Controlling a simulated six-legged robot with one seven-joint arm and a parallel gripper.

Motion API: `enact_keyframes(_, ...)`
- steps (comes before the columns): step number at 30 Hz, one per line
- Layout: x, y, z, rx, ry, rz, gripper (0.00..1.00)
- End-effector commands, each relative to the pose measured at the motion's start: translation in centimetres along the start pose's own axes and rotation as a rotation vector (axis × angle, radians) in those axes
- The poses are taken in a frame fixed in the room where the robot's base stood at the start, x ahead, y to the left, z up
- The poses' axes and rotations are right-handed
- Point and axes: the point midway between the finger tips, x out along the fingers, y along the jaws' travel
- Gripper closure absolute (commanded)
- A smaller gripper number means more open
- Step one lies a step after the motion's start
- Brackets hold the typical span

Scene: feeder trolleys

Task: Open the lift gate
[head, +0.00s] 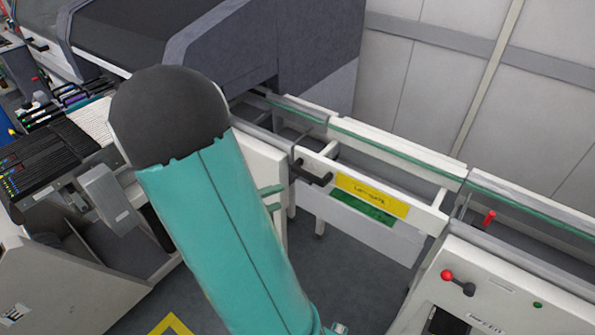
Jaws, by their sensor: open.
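The lift gate (333,211) is a white section of the conveyor line, right of centre in the head view. It carries a yellow label (372,194) with dark lettering and a green strip under it. The gate lies level between the neighbouring rail sections. A black handle (313,174) sticks out at its left end. My teal arm with its dark round joint fills the middle-left of the view, left of the gate. My gripper is not visible, so its place relative to the handle cannot be told.
A white cabinet (510,290) with a red-knobbed lever (457,282) stands at the lower right. A red knob (489,218) shows on the right rail section. A large grey machine (235,45) stands behind, and a feeder trolley (60,160) at left. Grey floor shows below the gate.

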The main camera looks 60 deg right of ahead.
Motion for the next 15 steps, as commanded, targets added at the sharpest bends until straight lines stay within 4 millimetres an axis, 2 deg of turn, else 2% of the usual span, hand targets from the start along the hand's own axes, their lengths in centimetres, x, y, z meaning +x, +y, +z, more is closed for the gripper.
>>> enact_keyframes(1, 1.3, -1.1, -0.3, -0.016, 0.023, 0.052, 0.55)
enact_keyframes(6, 4.0, -4.0, -2.1, -0.016, 0.160, 0.168, 0.55)
enact_keyframes(10, 5.0, -5.7, -3.0, -0.010, 0.238, 0.198, 0.55)
enact_keyframes(15, 5.8, -6.2, -3.5, -0.002, 0.270, 0.207, 0.55)
